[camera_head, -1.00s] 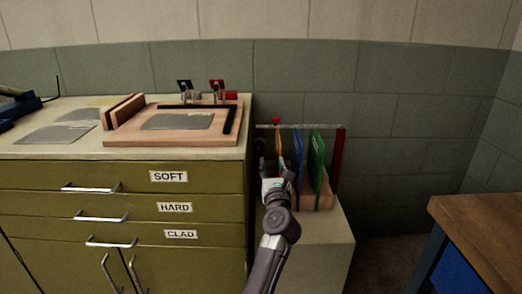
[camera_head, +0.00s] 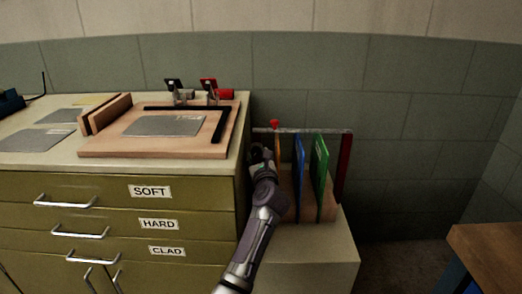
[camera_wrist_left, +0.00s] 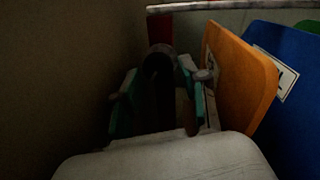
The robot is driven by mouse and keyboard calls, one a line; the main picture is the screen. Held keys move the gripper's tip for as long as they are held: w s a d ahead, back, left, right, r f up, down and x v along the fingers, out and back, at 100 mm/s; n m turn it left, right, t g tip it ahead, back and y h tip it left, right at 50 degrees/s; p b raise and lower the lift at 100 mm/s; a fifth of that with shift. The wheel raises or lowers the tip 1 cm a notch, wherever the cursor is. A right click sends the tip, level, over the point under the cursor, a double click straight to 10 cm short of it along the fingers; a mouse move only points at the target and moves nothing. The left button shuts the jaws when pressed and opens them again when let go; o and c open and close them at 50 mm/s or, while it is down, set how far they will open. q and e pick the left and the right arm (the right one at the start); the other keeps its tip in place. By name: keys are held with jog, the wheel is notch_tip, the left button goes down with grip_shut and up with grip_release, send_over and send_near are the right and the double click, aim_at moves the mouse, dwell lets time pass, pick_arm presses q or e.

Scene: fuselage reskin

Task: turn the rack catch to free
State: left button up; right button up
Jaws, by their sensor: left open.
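The rack has a pale top bar (camera_head: 318,131), a red post (camera_head: 344,165) and upright orange, blue (camera_head: 299,165) and green (camera_head: 319,165) panels. A small red knob (camera_head: 275,124) sits on the bar near its left end; I cannot tell whether it is the catch. My left gripper (camera_head: 257,152) is at the rack's left end, partly hidden by its arm. In the left wrist view its teal fingers (camera_wrist_left: 157,102) are apart, with a dark rounded part (camera_wrist_left: 158,62) ahead between them. Contact is unclear. The orange panel (camera_wrist_left: 240,80) is close beside the right finger.
An olive cabinet (camera_head: 200,205) with labelled drawers stands close left of the rack. On it lies a wooden board (camera_head: 105,149) with a grey sheet and clamps. A wooden-topped table (camera_head: 490,250) stands at the lower right. Floor between it and the rack is clear.

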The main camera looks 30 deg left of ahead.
pick_arm(q)
jog(key=shift+w+a, duration=0.25)
jog(key=shift+w, duration=0.05)
pick_arm(e)
jog(key=shift+w+a, duration=0.1)
jog(key=shift+w, duration=0.2)
pick_arm(q)
jog(key=shift+s+r, duration=0.1)
grip_shut()
